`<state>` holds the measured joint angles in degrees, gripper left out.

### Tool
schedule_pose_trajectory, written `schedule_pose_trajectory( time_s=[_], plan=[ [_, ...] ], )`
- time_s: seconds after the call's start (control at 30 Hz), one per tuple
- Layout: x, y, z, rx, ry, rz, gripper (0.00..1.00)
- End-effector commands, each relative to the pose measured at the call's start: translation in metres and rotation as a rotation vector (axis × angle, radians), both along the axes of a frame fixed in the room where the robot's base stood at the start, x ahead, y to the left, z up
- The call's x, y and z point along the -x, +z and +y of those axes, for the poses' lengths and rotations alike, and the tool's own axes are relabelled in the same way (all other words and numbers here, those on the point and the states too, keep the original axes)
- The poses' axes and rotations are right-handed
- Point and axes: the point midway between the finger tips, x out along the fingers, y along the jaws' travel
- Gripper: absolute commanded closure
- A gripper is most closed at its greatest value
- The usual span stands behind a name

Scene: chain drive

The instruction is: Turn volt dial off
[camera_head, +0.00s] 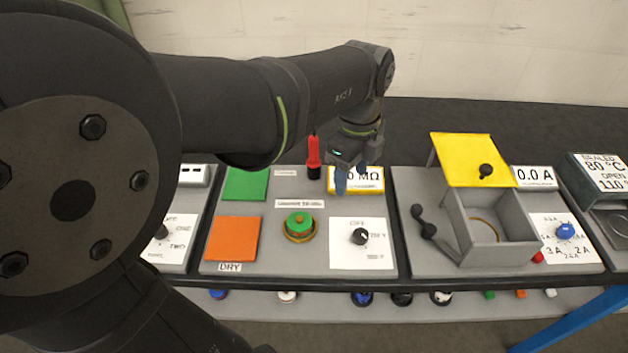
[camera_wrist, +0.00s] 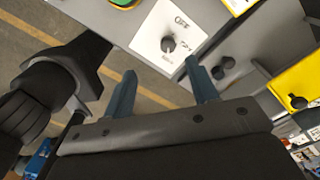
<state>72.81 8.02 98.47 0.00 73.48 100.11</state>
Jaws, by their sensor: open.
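The volt dial (camera_head: 360,236) is a small black knob on a white plate (camera_head: 345,259) marked OFF at the top, with voltage labels at the right and below. A light mark on the knob seems to face right, towards the upper voltage label; its exact setting is too small to tell. In the wrist view the dial (camera_wrist: 168,44) sits beyond and between my fingertips, with OFF legible near it. My gripper (camera_head: 351,180) is open and empty, fingers down, above and behind the dial, in front of the yellow-framed MΩ display (camera_head: 372,186). It also shows in the wrist view (camera_wrist: 161,67).
A red probe (camera_head: 313,152) stands left of my gripper. A green and orange button (camera_head: 299,225) is left of the dial. A grey box with a raised yellow lid (camera_head: 470,160) and a black handle (camera_head: 423,222) stand right. The panel is clear around the dial plate.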

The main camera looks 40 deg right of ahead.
Motion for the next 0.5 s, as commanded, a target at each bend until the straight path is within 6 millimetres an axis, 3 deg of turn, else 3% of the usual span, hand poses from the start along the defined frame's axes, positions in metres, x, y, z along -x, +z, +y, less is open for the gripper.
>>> schedule_pose_trajectory(
  time_s=[0.2,0.37,0.5],
  plan=[
    [0.030,0.003,-0.011,0.000,-0.370,0.000,0.47],
    [0.036,0.002,-0.014,-0.001,-0.468,0.000,0.47],
    [0.037,-0.011,-0.013,-0.005,-0.476,0.002,0.47]
  ],
)
